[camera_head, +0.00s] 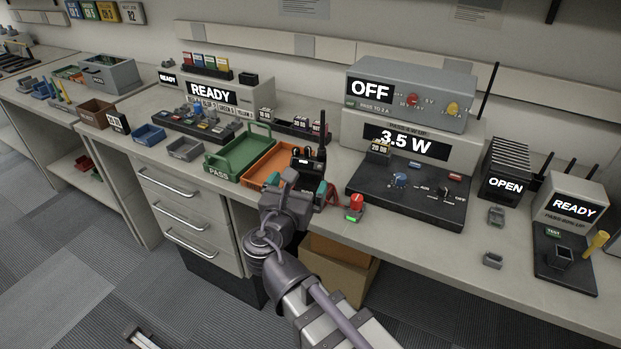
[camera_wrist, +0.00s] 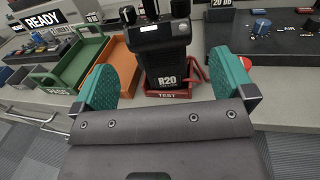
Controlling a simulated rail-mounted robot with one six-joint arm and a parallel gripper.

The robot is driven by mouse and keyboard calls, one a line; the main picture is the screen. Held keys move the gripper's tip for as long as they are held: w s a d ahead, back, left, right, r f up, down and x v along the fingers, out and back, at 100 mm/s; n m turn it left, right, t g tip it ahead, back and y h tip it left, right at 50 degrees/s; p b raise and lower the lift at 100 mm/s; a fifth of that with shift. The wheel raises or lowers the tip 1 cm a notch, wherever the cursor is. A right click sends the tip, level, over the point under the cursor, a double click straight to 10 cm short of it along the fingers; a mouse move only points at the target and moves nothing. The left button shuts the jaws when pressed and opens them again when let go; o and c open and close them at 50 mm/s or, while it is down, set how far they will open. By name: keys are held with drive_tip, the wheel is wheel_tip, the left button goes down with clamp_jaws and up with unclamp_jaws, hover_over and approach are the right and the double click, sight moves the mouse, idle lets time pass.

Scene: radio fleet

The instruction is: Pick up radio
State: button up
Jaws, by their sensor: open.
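A black handheld radio (camera_wrist: 163,52) labelled R20 stands upright in a red holder marked TEST (camera_wrist: 168,93) in the wrist view. In the head view the radio (camera_head: 308,164) shows behind my gripper, its lower part hidden. My gripper (camera_wrist: 165,82) is open, with one teal-padded finger to the left of the radio and one to the right. A gap shows on both sides, and the radio is not held. In the head view my gripper (camera_head: 297,187) is at the bench's front edge, in front of the radio.
An orange tray (camera_head: 256,179) and a green PASS tray (camera_head: 212,164) stand left of the radio. A black tester panel (camera_head: 380,207) with knobs is to the right, beneath a 3.5 W display. A small red-knobbed device (camera_head: 355,213) sits near the front edge.

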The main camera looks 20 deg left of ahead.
sight(310, 162)
drive_tip(key=w, duration=0.9)
drive_tip(key=c, duration=1)
wheel_tip(310, 162, up, 10)
drive_tip(key=p, duration=1)
drive_tip(key=shift+r, duration=0.15)
